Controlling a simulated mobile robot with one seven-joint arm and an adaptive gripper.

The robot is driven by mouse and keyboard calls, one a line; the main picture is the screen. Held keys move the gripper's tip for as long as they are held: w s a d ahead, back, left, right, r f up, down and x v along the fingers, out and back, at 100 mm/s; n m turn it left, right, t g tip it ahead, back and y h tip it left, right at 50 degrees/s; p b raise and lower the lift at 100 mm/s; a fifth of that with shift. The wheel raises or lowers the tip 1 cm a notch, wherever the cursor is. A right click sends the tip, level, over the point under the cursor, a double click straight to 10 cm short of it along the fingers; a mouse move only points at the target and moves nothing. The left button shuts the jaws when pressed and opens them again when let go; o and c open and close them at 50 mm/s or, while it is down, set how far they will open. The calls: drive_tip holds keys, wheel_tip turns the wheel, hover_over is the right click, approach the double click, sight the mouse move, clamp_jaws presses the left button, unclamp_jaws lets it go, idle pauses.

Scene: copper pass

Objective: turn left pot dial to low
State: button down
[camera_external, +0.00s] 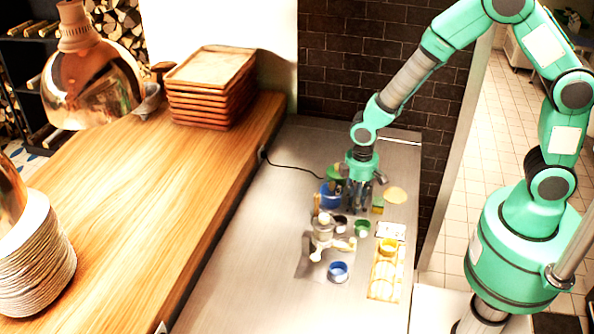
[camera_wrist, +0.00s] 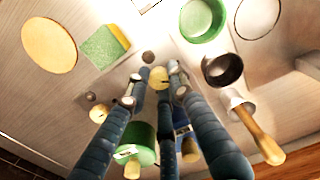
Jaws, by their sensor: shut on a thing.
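My gripper (camera_wrist: 158,82) has its dark fingers closed around a pale yellow round knob (camera_wrist: 158,75) with a dark mark, which looks like a dial. A second pale yellow knob (camera_wrist: 98,113) stands to the left in the wrist view, outside the fingers. A green pot (camera_wrist: 138,140) and a blue pot (camera_wrist: 182,125) show behind and between the fingers, partly hidden. In the external view my gripper (camera_external: 358,208) points down beside the blue pot (camera_external: 330,196), with the green pot (camera_external: 334,172) behind. I cannot read the dial's setting.
A green and yellow sponge (camera_wrist: 105,45) and a pale yellow disc (camera_wrist: 48,45) lie near my gripper. A green bowl (camera_wrist: 200,18), a dark cup (camera_wrist: 222,70) and a wooden-handled item (camera_wrist: 258,133) stand nearby. A yellow tray (camera_external: 373,290) lies toward the front of the steel counter.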

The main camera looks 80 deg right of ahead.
drive_tip(key=m, duration=0.4)
drive_tip(key=shift+m+p, duration=0.3)
drive_tip(key=shift+p, duration=0.05)
idle(0.3)
drive_tip(key=c, duration=1.5)
unclamp_jaws()
drive_tip(key=shift+r, duration=6)
